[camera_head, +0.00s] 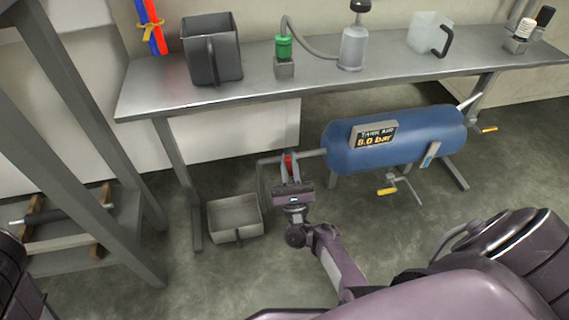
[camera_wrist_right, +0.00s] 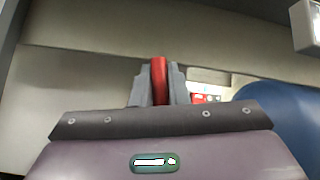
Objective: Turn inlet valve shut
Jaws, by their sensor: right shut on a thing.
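The blue tank (camera_head: 395,138) lies under the metal bench, with a sign reading about 8.0 bar. A grey pipe (camera_head: 310,154) leaves its left end and bends down. A red valve handle (camera_head: 289,161) sits on this pipe. My right gripper (camera_head: 290,170) is shut on the red handle. In the right wrist view the red handle (camera_wrist_right: 159,82) stands upright between the two grey fingers (camera_wrist_right: 159,90). The valve body is mostly hidden by the gripper. My left gripper is out of view.
A grey open bin (camera_head: 234,217) stands on the floor left of my gripper. Yellow-handled fittings (camera_head: 387,191) hang below the tank, another (camera_head: 488,129) at its right end. The bench top (camera_head: 262,75) overhangs the pipe. A rack (camera_head: 125,228) stands at left.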

